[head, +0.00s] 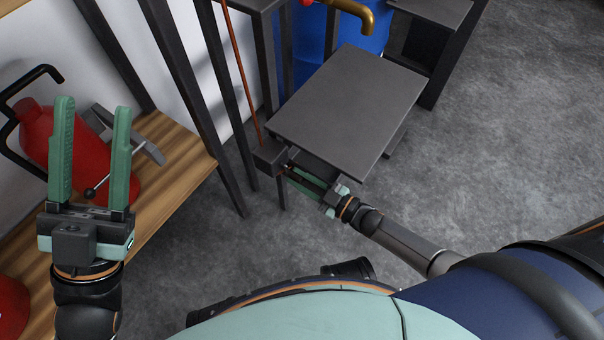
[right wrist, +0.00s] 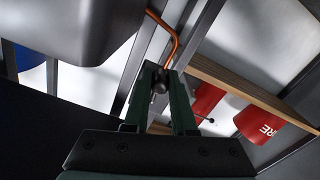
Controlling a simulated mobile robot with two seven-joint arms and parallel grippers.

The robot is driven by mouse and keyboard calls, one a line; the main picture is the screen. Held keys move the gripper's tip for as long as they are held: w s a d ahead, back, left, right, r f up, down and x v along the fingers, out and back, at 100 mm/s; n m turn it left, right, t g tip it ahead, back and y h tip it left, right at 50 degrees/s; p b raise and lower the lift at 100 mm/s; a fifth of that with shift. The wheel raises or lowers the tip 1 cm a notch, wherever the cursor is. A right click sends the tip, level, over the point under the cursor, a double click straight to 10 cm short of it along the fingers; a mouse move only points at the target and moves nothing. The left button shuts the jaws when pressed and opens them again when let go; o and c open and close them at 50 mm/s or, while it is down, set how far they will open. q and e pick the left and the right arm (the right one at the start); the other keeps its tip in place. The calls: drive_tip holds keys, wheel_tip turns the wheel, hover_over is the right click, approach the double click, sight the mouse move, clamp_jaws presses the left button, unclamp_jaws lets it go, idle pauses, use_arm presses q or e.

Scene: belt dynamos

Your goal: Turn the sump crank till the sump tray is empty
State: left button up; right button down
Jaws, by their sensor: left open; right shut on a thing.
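My right gripper (head: 290,174) reaches in beside a small dark grey box (head: 268,156) below the grey flat top. In the right wrist view its fingers (right wrist: 161,82) are shut on a dark knob (right wrist: 159,84), which looks like the sump crank's handle. The rest of the crank is hidden. A thin copper pipe (head: 243,75) rises from the box; a bent copper pipe also shows in the right wrist view (right wrist: 172,40). I cannot make out the sump tray or its level for sure. My left gripper (head: 93,108) is open and empty at the left, above the wooden shelf.
A grey flat top (head: 350,105) stands over the right gripper. Dark upright posts (head: 186,75) stand between it and a wooden shelf (head: 165,165) with a red extinguisher (head: 80,140). A blue drum (head: 350,40) and brass spout (head: 362,14) are behind. Floor (head: 500,140) at right is clear.

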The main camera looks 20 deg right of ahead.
drive_tip(key=shift+s+a+f+m, duration=0.1)
drive_tip(key=shift+s+a+m, duration=0.1)
drive_tip(key=shift+m, duration=0.3)
drive_tip(key=c, duration=0.7)
unclamp_jaws()
drive_tip(key=p+v, duration=0.2)
drive_tip(key=v, duration=1)
drive_tip(key=shift+s+d+p, duration=0.15)
drive_tip(key=shift+d+p, duration=0.15)
drive_tip(key=shift+p, duration=0.05)
